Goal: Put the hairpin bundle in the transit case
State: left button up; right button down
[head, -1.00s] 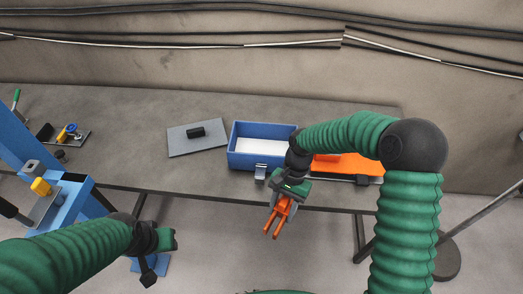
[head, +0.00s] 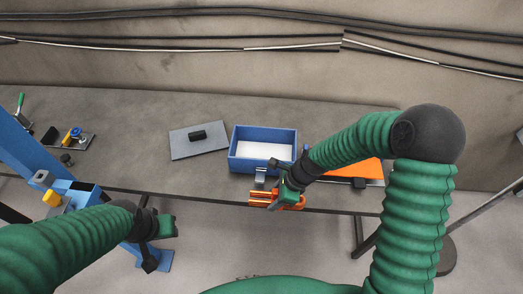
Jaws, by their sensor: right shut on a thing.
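The hairpin bundle (head: 262,197) is copper-orange and is shut in my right gripper (head: 288,190). It is held roughly level, sticking out to the left, in front of the table edge and just below the case's front in the picture. The transit case (head: 243,166) is an open blue box with a white inside floor and a grey latch on its front; it looks empty. My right wrist is near its front right corner. My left gripper (head: 167,227) is at lower left, in front of the table, away from the case; its fingers are not clear.
A grey plate with a black handle (head: 187,147) lies left of the case. An orange item (head: 368,170) lies right of it, partly behind my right arm. A blue stand (head: 65,187) and a small tool tray (head: 78,142) are at the left. The table between is clear.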

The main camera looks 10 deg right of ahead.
aim_at(263, 156)
jog(key=i, duration=0.85)
